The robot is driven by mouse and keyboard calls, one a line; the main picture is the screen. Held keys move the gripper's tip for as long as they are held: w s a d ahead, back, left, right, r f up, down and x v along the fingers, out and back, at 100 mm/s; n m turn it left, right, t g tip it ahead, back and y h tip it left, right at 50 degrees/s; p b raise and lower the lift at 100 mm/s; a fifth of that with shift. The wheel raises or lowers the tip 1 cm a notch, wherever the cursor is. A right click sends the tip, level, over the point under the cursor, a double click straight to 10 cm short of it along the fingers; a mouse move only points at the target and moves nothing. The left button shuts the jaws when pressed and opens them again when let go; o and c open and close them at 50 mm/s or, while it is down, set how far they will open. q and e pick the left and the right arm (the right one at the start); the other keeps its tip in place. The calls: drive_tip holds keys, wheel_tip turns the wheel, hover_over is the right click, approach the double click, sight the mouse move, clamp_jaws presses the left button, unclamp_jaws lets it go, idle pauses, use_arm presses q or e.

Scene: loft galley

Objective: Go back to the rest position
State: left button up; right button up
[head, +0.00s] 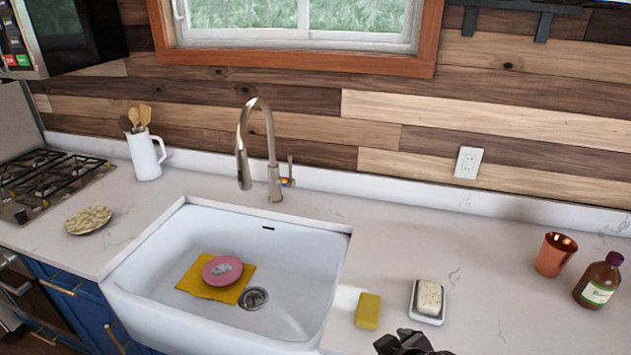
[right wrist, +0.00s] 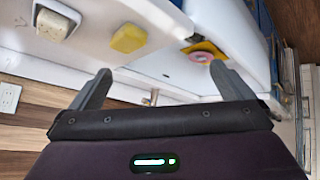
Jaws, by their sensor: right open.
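My right gripper (head: 408,344) shows at the bottom edge of the head view, just in front of the soap dish. In the right wrist view my right gripper (right wrist: 162,72) has its two fingers wide apart with nothing between them. It is apart from the yellow sponge (head: 368,311) on the counter, which also shows in the right wrist view (right wrist: 128,38). My left gripper is in neither view.
A white sink (head: 180,235) holds a pink plate (head: 222,270) on a yellow cloth (head: 198,285). A soap dish (head: 427,318), copper cup (head: 555,255) and brown bottle (head: 598,281) stand on the right counter. A faucet (head: 272,150) rises behind the sink.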

drive_tip(key=s+d+f+m+g+h, duration=0.2)
drive_tip(key=s+d+f+m+g, duration=0.25)
drive_tip(key=s+d, duration=0.45)
drive_tip(key=s+f+g+b, duration=0.1)
drive_tip(key=s+f+b, duration=0.1)
drive_tip(key=f, duration=1.5)
drive_tip(key=s+f+b, duration=0.1)
drive_tip(key=f+b, duration=0.1)
drive_tip(key=f, duration=1.4)
drive_tip(key=s+d+f+b, duration=0.1)
drive_tip(key=s+f+b, duration=0.1)
drive_tip(key=s+f, duration=0.8)
drive_tip(key=s+d+f+g+b, duration=0.1)
drive_tip(key=s+f, duration=0.9)
drive_tip(key=f, duration=0.3)
drive_tip(key=shift+d+b, duration=0.35)
drive_tip(key=shift+s+g, duration=0.1)
drive_tip(key=shift+g, duration=0.15)
